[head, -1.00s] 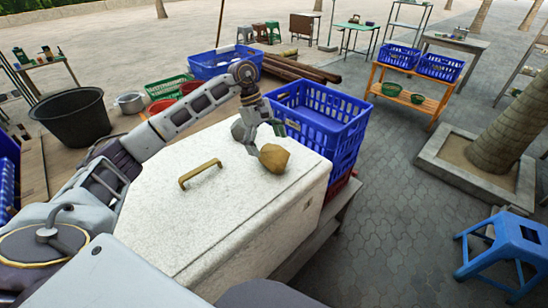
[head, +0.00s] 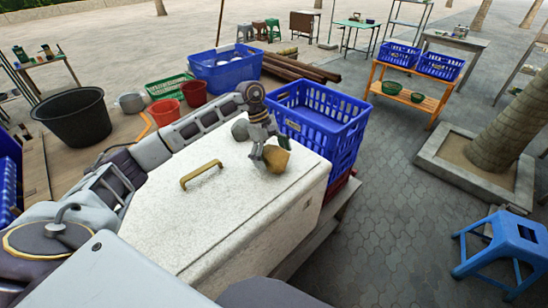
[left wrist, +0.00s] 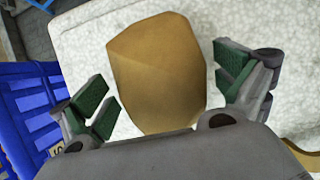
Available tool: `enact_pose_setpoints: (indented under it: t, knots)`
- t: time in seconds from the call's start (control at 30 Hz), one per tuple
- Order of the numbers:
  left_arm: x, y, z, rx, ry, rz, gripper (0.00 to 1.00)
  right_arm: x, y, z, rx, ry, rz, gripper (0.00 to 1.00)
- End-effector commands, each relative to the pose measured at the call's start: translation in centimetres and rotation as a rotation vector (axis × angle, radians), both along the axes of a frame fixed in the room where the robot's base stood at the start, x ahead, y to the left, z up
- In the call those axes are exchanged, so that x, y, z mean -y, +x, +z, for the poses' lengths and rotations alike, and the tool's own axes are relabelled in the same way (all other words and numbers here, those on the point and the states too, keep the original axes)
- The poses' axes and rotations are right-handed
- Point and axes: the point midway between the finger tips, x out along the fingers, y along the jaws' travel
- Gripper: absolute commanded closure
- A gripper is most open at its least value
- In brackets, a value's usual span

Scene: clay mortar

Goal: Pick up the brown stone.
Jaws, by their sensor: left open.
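The brown stone (head: 276,159) rests on the white speckled lid of the box (head: 225,212), near its far right part. It fills the middle of the left wrist view (left wrist: 158,75). My left gripper (head: 265,155) is open right at the stone and partly covers it in the head view. In the left wrist view its green-padded fingers (left wrist: 165,88) stand on either side of the stone, with gaps showing. My right gripper does not show.
A tall blue crate (head: 318,122) stands close behind and right of the box. Red buckets (head: 165,111) and a large black tub (head: 75,117) stand to the left.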

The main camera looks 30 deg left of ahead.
Motion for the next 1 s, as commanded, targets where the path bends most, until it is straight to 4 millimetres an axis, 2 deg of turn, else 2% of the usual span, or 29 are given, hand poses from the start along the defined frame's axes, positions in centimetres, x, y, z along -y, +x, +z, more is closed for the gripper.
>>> enact_pose_setpoints:
  t: [0.2, 0.47, 1.0]
  knots:
    - [0.0, 0.0, -0.1, 0.001, 0.000, 0.000, 0.01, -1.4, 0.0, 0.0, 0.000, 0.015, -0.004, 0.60]
    - [0.0, 0.0, -0.1, 0.001, 0.001, 0.000, 0.01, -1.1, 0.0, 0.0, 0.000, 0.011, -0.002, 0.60]
    - [0.0, 0.0, -0.1, 0.001, 0.001, 0.000, 0.69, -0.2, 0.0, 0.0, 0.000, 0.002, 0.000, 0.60]
